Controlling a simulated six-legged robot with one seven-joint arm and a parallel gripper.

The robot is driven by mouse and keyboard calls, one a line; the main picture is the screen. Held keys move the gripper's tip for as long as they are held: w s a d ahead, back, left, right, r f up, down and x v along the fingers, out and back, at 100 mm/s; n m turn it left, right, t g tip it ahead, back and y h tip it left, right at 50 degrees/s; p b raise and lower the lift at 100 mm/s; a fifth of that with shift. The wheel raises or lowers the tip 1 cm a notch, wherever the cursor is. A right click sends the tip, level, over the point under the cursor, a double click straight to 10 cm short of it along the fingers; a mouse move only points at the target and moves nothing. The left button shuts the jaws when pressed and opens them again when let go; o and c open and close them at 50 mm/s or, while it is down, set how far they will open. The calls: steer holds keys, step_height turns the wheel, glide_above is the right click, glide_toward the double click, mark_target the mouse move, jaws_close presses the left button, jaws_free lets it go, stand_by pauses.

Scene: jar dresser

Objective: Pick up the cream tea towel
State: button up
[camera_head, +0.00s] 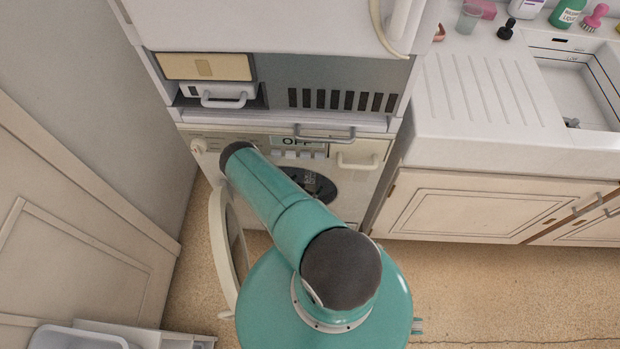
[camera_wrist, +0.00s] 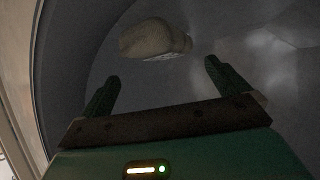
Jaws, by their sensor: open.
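In the wrist view, a cream bundle of cloth (camera_wrist: 150,40), which looks like the tea towel, lies crumpled inside a dark, rounded drum. My gripper (camera_wrist: 158,78) is open, with its two green fingers apart and nothing between them. The cloth is ahead of the fingertips, apart from them and roughly in line with the gap. In the head view, my teal arm covers much of the washing machine (camera_head: 375,150) front, and my gripper and the towel are hidden.
The machine's round door (camera_head: 222,245) stands open at the left. The dark drum wall (camera_wrist: 85,50) curves around my gripper. A white sink unit (camera_head: 490,125) with wooden cupboards stands at the right. A pale tub (camera_head: 75,338) sits on the floor at the lower left.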

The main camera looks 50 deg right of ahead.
mark_target(311, 177)
steer(key=x, duration=0.4)
steer(key=shift+w+d+f, duration=0.2)
steer(key=shift+w, duration=0.2)
steer(key=c, duration=1)
